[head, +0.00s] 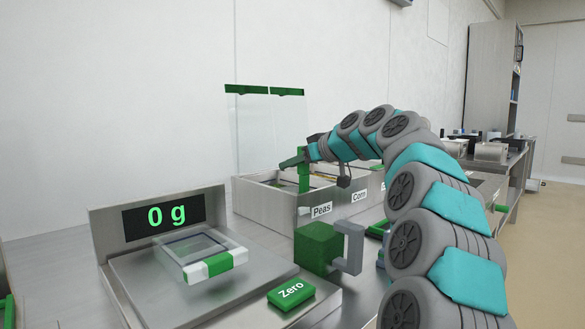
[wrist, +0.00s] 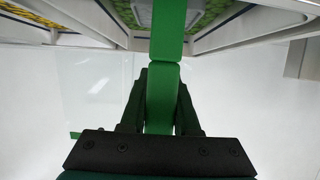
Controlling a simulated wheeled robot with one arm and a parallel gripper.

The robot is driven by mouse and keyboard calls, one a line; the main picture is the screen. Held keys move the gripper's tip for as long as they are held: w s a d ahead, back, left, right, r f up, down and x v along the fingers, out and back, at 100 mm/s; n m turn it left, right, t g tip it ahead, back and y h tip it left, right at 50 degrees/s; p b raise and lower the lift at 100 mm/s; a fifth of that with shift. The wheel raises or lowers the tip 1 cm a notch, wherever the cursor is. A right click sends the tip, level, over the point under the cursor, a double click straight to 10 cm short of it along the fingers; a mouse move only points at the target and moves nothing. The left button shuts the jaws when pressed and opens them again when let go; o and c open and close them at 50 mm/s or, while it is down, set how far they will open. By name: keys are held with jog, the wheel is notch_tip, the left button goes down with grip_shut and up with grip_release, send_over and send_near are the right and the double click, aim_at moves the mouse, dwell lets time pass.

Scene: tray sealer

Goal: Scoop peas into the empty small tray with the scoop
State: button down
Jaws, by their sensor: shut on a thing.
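My gripper (head: 300,160) is shut on the green scoop handle (head: 305,178), over the bin labelled Peas (head: 268,207). The handle also shows between the fingers in the wrist view (wrist: 166,45). The handle points down into the bin. Green peas (wrist: 141,12) show beside the handle at the top of the wrist view. The small clear tray (head: 214,266), with a green and white front edge, looks empty. It sits on the scale (head: 150,285), which reads 0 g.
A bin labelled Corn (head: 366,208) stands right of the peas. A green block with a grey handle (head: 319,246) stands in front of the bins. A green Zero button (head: 291,293) is on the scale's right.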

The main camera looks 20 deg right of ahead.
notch_tip(320, 180, up, 8)
jog(key=p, duration=0.5)
jog(key=shift+r, duration=0.15)
dwell(0.4)
